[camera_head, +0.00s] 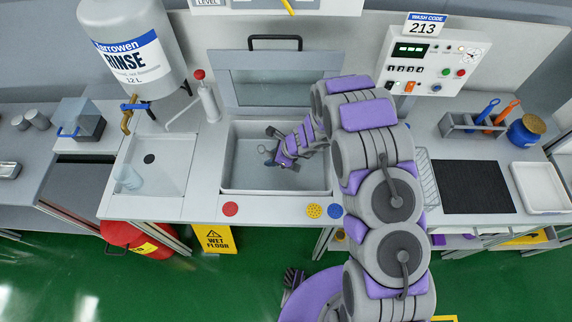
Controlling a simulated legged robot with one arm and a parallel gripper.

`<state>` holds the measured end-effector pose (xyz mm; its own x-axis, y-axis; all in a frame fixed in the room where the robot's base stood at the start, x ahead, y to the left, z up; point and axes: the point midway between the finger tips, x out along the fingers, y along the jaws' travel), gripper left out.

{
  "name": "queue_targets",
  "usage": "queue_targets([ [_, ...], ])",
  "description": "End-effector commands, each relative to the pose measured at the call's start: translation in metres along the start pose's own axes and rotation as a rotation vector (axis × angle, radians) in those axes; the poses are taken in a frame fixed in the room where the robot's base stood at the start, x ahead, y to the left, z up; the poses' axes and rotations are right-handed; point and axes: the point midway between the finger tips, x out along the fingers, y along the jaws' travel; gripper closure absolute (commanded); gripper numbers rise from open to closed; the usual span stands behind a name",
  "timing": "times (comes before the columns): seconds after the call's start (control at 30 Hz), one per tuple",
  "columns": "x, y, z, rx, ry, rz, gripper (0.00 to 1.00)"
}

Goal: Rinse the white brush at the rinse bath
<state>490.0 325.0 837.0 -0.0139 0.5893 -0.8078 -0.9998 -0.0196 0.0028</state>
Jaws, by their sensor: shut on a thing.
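The rinse bath (237,178) is a pale rectangular basin with its clear, grey-framed lid (272,86) raised behind it. I cannot pick out a white brush anywhere. The brush rack (461,128) at the right holds a blue-handled brush (487,110) and an orange-handled brush (506,112).
A rinse tank (134,50) with a brass tap (127,121) hangs above a drain tray (152,160) with a clear cup. A red-knobbed lever (207,99) stands left of the bath. Coloured buttons line the front edge. A control box (428,66), dark mat (478,186) and white tray (541,187) are right.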

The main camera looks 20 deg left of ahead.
Motion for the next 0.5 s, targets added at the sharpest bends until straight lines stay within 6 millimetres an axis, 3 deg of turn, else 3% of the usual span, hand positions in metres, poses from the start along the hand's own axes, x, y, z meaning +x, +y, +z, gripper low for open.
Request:
queue_targets([
  [0.5,-0.036,-0.001,0.022,-0.001,-0.006,-0.002,1.00],
])
